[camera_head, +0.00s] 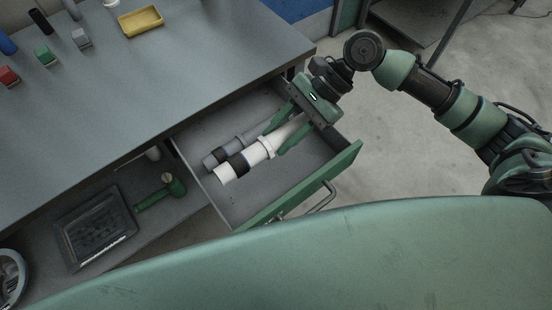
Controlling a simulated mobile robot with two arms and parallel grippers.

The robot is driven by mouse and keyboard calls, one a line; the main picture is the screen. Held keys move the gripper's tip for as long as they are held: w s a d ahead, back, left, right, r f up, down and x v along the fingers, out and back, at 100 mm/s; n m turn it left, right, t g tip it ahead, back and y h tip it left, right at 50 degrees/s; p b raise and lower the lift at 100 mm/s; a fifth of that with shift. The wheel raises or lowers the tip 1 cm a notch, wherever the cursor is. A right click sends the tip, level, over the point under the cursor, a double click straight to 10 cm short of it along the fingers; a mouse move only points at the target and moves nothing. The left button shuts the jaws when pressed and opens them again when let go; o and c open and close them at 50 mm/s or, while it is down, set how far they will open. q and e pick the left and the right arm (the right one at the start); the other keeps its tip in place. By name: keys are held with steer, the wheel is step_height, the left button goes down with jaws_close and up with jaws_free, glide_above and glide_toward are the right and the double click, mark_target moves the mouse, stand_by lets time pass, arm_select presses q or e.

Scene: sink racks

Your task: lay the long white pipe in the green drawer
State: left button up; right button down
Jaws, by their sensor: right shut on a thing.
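The long white pipe (252,157), with a black band round it, is at the green drawer (342,168). My right gripper (278,137) is shut on the white pipe near its far right end. The drawer is pulled out under the bench top and has a green front with a metal handle. A grey pipe (227,149) with a dark band lies beside the white one. I cannot tell whether the white pipe touches the drawer floor. My left gripper is not in view.
The grey bench top (170,85) holds a yellow tray (142,21) and small red, green and grey items at the left. A lower shelf carries a black tray (95,228) and a green tool (161,193). The drawer floor is bare towards its front.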

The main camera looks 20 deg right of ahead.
step_height(320, 180, down, 13)
steer(key=shift+r+b, duration=0.15)
steer(key=shift+b, duration=0.4)
steer(key=c, duration=0.9)
jaws_free()
steer(key=shift+c, duration=0.2)
steer(key=v, duration=1.2)
